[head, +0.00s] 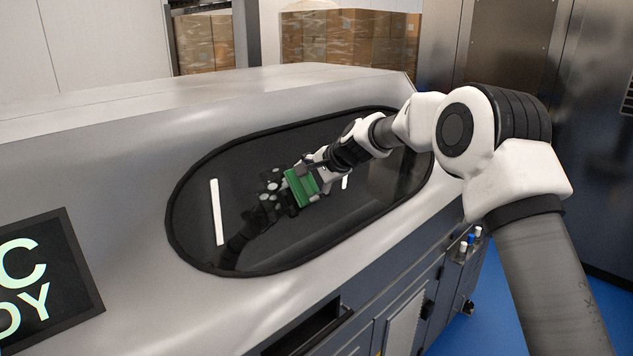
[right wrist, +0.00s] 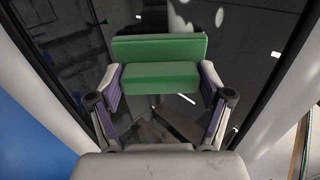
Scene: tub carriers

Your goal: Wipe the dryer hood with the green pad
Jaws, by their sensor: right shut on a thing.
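The dryer hood (head: 120,133) is a long light-grey metal cover with a dark oval window (head: 290,235) in its sloping face. The window also shows behind the pad in the right wrist view (right wrist: 60,50). My right gripper (head: 308,183) is in front of the window, shut on the green pad (head: 300,187). In the right wrist view the pad (right wrist: 160,77) sits between the two fingers, its far face toward the dark glass. I cannot tell whether the pad touches the glass. A reflection of the gripper shows in the window. My left gripper is not in view.
A dark panel (head: 45,275) with large pale letters is on the machine at the lower left. Small bottles (head: 467,243) stand at the machine's right end. Stacked cardboard boxes (head: 345,38) are behind it. Blue floor (head: 475,325) is free at the lower right.

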